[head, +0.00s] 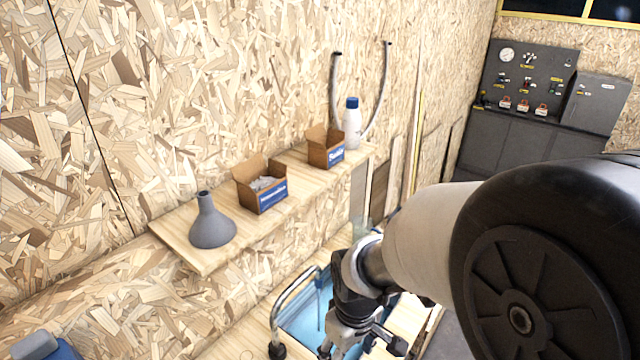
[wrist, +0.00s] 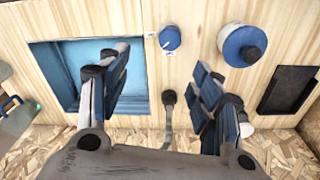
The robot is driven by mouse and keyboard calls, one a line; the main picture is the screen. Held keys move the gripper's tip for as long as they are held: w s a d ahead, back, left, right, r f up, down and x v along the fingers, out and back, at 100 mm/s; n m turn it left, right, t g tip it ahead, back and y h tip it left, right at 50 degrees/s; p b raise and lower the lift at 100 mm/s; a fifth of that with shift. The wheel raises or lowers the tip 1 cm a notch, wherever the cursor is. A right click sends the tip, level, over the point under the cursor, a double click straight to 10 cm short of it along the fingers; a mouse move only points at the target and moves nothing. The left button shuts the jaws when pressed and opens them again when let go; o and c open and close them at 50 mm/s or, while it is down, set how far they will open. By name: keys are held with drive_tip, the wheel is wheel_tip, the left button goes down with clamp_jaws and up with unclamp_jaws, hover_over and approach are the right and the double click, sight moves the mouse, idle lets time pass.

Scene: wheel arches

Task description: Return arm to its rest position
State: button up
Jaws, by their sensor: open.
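My gripper (head: 362,338) is at the lower middle of the head view, at the end of my arm, which comes in from the right. It is above a wooden counter with a blue basin. In the wrist view my gripper (wrist: 165,95) shows two fingers spread wide apart with nothing between them. Behind the fingers are the blue basin (wrist: 55,62) on the left and a faucet (wrist: 168,100) in the middle. The fingers hide part of the basin and counter.
A wooden shelf (head: 185,225) holds a grey funnel (head: 211,225), two cardboard boxes, one at the front (head: 262,186) and one behind (head: 324,148), and a white bottle (head: 352,125). A blue knob (wrist: 170,38) and a round blue-topped container (wrist: 243,45) are on the counter.

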drive_tip(key=s+d+r+m+t+b, duration=0.3)
drive_tip(key=s+d+r+m+b, duration=0.3)
drive_tip(key=s, duration=0.7)
wheel_tip(320, 180, up, 4)
drive_tip(key=d+m, duration=0.1)
drive_tip(key=d, duration=0.1)
drive_tip(key=shift+s+d+t, duration=0.4)
drive_tip(key=shift+f, duration=0.1)
idle(5.8)
